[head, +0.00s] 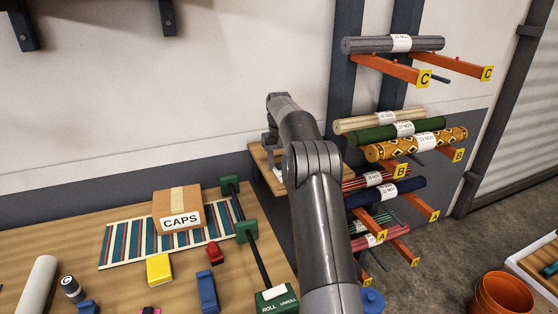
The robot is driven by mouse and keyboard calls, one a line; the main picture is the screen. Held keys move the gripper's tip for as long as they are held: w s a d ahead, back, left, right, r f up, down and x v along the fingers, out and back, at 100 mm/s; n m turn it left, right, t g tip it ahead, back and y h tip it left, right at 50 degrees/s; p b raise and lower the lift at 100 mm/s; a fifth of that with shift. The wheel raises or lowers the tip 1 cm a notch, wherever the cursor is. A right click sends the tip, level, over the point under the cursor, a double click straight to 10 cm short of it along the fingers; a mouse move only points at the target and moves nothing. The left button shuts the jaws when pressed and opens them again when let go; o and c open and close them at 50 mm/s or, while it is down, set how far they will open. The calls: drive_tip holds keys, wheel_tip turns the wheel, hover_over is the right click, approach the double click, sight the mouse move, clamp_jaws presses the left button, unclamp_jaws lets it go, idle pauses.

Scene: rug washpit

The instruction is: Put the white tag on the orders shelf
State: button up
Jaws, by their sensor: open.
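My arm reaches away from me to a small wooden wall shelf (261,160), left of the roll rack. My gripper (270,145) is at the far end of the arm, low over this shelf, and is open. Its fingertips are small and partly hidden by my arm. A small pale patch (278,173) shows on the shelf just below the gripper; I cannot tell whether it is the white tag. No label naming the orders shelf is readable. My arm covers the right part of the small shelf.
A wooden bench (135,285) at the left carries a CAPS box (179,211) on a striped rug (117,245), a green-ended roller bar (257,250) and several small blocks. A rack of labelled rolls (395,130) stands right of my arm. An orange bucket (502,294) stands on the floor.

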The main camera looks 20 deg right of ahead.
wheel_tip(320, 180, up, 12)
idle(0.8)
drive_tip(key=shift+r, duration=0.15)
drive_tip(key=s+a+r+t, duration=0.1)
drive_tip(key=s+a+r, duration=0.55)
drive_tip(key=r, duration=0.35)
drive_tip(key=s+a+r+t, duration=0.1)
drive_tip(key=s+a+r, duration=0.1)
drive_tip(key=s, duration=0.4)
drive_tip(key=s+a+r+t, duration=0.1)
drive_tip(key=s+a+r, duration=0.15)
drive_tip(key=s, duration=0.35)
drive_tip(key=s+a+f+t, duration=0.1)
drive_tip(key=s+f, duration=0.4)
drive_tip(key=s, duration=0.5)
drive_tip(key=s+a+f, duration=0.3)
drive_tip(key=s+f, duration=0.3)
drive_tip(key=s, duration=0.4)
drive_tip(key=s+a+f+t, duration=0.1)
drive_tip(key=s+f, duration=0.4)
drive_tip(key=s, duration=0.5)
drive_tip(key=shift+s+a+f+t, duration=0.15)
drive_tip(key=shift+a+t, duration=0.15)
drive_tip(key=shift+a, duration=0.2)
